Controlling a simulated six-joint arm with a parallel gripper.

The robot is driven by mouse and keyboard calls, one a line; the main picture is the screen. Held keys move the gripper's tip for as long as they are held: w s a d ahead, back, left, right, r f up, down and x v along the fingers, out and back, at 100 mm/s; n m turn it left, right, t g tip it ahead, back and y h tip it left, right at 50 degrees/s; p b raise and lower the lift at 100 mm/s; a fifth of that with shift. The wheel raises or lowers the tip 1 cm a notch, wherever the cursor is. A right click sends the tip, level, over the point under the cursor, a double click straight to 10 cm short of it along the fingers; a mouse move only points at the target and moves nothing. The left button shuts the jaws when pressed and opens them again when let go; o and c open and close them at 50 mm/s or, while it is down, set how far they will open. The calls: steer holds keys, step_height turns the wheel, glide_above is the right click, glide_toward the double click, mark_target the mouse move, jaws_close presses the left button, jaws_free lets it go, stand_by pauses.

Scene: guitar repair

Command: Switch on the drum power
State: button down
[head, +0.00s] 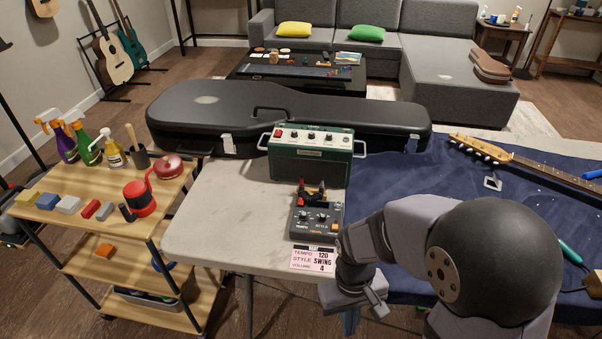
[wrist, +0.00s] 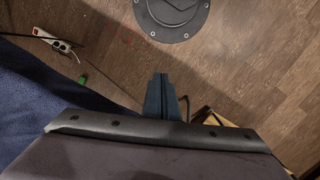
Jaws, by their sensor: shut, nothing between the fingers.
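The drum machine (head: 318,220), a small dark grey box with knobs, orange-red buttons and labels for tempo and style, sits on the pale table near its front edge. I cannot make out its power switch or whether it is on. A card (head: 312,260) in front of it reads tempo 120, style swing and what looks like volume 4. My gripper (head: 350,322) points down at the table's front, to the right of and nearer than the drum machine. In the wrist view my gripper (wrist: 160,80) has its blue fingers together, empty, above the floor.
A green amplifier (head: 310,155) stands behind the drum machine, with a dark object (head: 312,192) between. A black guitar case (head: 200,115) lies farther back. A blue cloth (head: 390,185) with a guitar neck (head: 530,163) covers the right. Bare table (head: 225,225) lies left.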

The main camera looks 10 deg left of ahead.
steer(key=w+a+r+m+t+p, duration=0.1)
steer(key=w+a+r+p, duration=0.2)
steer(key=w+a+r, duration=0.2)
steer(key=w+a+r+m+t+p, duration=0.2)
steer(key=w+a+r, duration=0.3)
steer(key=w+r, duration=0.5)
steer(key=w+a+r+m+t+p, duration=0.1)
steer(key=w+a+r, duration=0.4)
steer(key=w, duration=0.5)
steer(key=shift+w+r+m+t+y+p, duration=0.35)
steer(key=shift+r+t+p, duration=0.35)
steer(key=shift+r+p, duration=0.65)
steer(key=shift+s+a, duration=0.1)
steer(key=shift+f, duration=0.1)
